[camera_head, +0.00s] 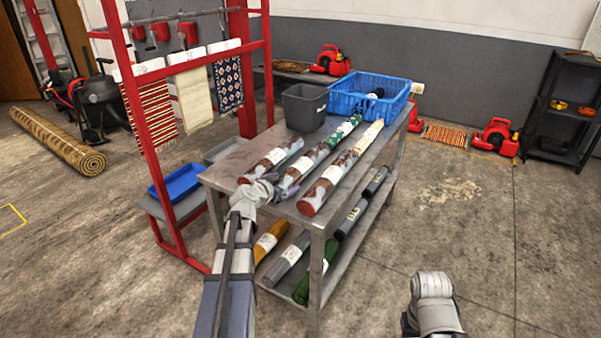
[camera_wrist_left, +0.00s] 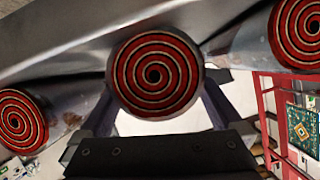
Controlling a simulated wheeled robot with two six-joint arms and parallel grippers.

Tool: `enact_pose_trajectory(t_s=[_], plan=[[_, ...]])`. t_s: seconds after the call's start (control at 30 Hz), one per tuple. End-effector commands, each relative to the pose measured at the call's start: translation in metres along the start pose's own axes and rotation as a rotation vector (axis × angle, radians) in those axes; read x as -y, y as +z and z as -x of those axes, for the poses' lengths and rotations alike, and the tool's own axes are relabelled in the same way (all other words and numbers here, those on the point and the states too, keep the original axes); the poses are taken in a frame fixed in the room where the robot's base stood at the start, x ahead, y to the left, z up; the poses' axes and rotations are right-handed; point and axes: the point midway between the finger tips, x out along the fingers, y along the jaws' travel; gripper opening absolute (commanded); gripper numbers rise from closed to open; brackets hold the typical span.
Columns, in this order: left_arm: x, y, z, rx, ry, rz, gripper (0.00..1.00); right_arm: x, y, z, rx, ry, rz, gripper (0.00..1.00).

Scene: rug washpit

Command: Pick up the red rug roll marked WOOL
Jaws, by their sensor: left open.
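Several rug rolls lie side by side on the metal table's top. A left red roll (camera_head: 272,160), a middle roll (camera_head: 297,170) and a right red roll (camera_head: 327,184) carry white labels, too small to read, so I cannot tell which says WOOL. My left gripper (camera_head: 270,188) is open at the near end of the middle roll. In the left wrist view the middle roll's red spiral end (camera_wrist_left: 155,76) faces the camera between the open fingers; contact is unclear. Spiral ends of two neighbours show at left (camera_wrist_left: 20,122) and right (camera_wrist_left: 298,20). My right gripper is out of view.
The table (camera_head: 388,150) also holds a grey bin (camera_head: 305,107) and a blue basket (camera_head: 365,94) at the back. More rolls lie on its lower shelf (camera_head: 335,268). A red rack (camera_head: 125,90) stands close at left.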

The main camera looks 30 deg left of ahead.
Motion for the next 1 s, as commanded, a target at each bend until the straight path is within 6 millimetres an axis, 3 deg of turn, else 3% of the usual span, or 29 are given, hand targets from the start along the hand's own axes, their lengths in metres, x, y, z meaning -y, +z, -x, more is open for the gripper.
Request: enact_pose_trajectory(t_s=[0.07,0.93,1.0], plan=[[0.0001,-0.0002,0.0007,0.000,0.000,0.000,0.99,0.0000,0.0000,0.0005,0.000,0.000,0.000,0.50],[0.0000,0.0000,0.0009,0.000,0.000,0.000,0.01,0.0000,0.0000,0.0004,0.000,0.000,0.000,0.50],[0.0000,0.0000,0.0009,0.000,0.000,0.000,0.00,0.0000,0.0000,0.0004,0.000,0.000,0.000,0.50]])
